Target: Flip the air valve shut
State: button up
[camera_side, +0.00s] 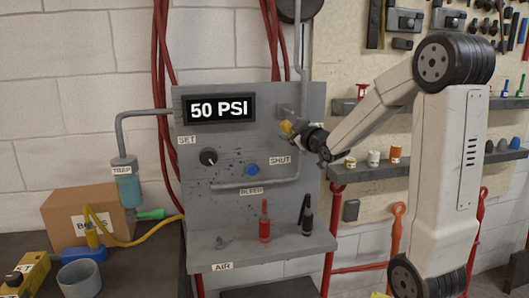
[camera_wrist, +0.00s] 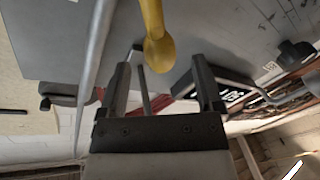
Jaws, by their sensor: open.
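The air valve's yellow lever (camera_side: 287,128) is at the right side of the grey panel, by the grey pipe fitting and above the SHUT label (camera_side: 280,160). My gripper (camera_side: 298,131) is right at it and partly covers it. In the wrist view the lever (camera_wrist: 154,30) comes down from the top edge, its rounded end between or just beyond the tips of my open gripper (camera_wrist: 160,66). There are visible gaps on both sides of the lever. I cannot tell how deep it sits between the fingers. The valve body is mostly hidden.
The grey panel (camera_side: 235,120) carries a display (camera_side: 219,109) reading 50 PSI, a black SET knob (camera_side: 208,156) and a blue BLEED knob (camera_side: 252,169). A red bottle (camera_side: 265,222) and a black bottle (camera_side: 307,216) stand on its shelf below. Red hoses (camera_side: 161,60) hang at left.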

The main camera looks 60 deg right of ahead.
jog(key=shift+x, duration=1.3)
grip_shut()
